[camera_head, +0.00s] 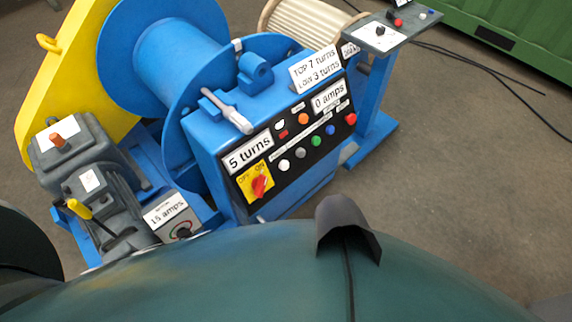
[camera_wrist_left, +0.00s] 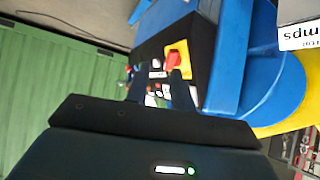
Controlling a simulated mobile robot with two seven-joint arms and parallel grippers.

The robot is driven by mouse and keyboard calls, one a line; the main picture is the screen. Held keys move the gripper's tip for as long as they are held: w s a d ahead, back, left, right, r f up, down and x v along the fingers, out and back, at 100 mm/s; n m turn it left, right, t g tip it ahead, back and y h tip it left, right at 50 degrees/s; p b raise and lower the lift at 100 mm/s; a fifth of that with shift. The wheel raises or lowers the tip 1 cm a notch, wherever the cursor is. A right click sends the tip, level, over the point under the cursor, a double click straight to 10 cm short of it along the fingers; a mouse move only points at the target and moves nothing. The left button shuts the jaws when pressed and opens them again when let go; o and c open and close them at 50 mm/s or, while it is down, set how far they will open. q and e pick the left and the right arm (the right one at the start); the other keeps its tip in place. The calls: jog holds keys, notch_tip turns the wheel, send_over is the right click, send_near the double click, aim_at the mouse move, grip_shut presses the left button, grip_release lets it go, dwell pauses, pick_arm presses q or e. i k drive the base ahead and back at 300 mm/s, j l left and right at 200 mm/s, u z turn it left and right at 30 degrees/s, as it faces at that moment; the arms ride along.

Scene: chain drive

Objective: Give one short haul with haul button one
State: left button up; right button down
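The blue control box has a black panel (camera_head: 284,168) on its front. The panel carries a row of round buttons: white (camera_head: 284,165), grey (camera_head: 300,152), green (camera_head: 316,141), blue (camera_head: 330,130) and red (camera_head: 350,119). Their small labels are unreadable, so I cannot tell which is haul button one. A red knob (camera_head: 260,186) sits on a yellow OFF/ON plate and also shows in the left wrist view (camera_wrist_left: 174,60). My left gripper (camera_wrist_left: 159,82) points at the panel with its dark fingers apart and nothing visibly held. Neither gripper shows in the head view.
Plates read "5 turns" (camera_head: 248,153), "0 amps" (camera_head: 329,95) and "TOP 7 turns, LOW 3 turns" (camera_head: 314,68). A lever (camera_head: 228,110) sits on the box. A blue drum (camera_head: 178,52) and yellow guard (camera_head: 70,62) stand left, a pedestal (camera_head: 372,100) right. Bare floor lies at right.

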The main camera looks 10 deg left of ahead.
aim_at(284, 164)
jog(key=l+u, duration=0.3)
jog(key=l, duration=0.45)
jog(key=l+u, duration=0.3)
jog(key=l, duration=0.4)
